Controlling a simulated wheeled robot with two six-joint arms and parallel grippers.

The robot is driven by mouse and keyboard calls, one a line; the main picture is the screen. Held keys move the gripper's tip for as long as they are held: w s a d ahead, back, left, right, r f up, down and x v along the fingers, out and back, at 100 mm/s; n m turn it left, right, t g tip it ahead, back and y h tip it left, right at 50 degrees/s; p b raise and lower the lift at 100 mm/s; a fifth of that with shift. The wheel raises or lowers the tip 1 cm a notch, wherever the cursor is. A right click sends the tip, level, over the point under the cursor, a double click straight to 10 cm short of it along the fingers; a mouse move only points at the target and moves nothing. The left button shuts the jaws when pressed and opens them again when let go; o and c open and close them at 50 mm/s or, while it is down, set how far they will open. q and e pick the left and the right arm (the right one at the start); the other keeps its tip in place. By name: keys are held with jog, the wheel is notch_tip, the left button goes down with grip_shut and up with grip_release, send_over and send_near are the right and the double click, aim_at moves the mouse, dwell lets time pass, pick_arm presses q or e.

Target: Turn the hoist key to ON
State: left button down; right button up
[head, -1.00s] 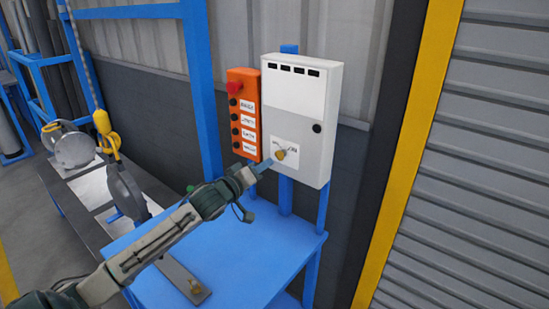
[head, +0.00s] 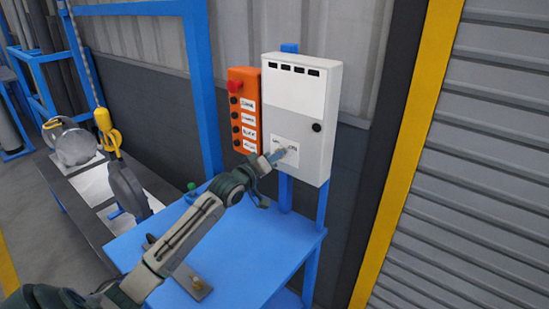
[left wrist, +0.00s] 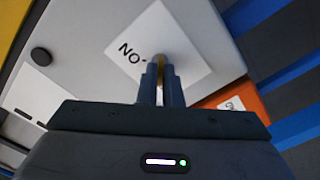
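The white control box (head: 300,105) stands upright on a blue post, with a white label (head: 276,142) low on its front. My left gripper (head: 282,155) is at this label, and its fingers hide most of the hoist key in the head view. In the left wrist view, the brass hoist key (left wrist: 161,63) shows between the two fingers (left wrist: 161,82), which look closed on its sides. The label there (left wrist: 135,48) appears upside down, with ON to the left of the key. The key's exact angle is hard to tell. My right gripper is not in view.
An orange button box (head: 243,110) with a red button hangs left of the control box. A blue table (head: 250,245) below holds a metal plate (head: 185,278). A yellow hook (head: 106,130) hangs at left. A grey shutter (head: 470,160) is at right.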

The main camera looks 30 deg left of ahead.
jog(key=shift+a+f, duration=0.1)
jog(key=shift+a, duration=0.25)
pick_arm(q)
jog(key=m+b, duration=0.6)
jog(key=m, duration=1.1)
jog(key=shift+m, duration=0.3)
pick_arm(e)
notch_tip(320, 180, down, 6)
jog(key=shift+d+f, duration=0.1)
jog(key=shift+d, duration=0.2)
pick_arm(q)
jog(key=c, duration=1.6)
grip_release()
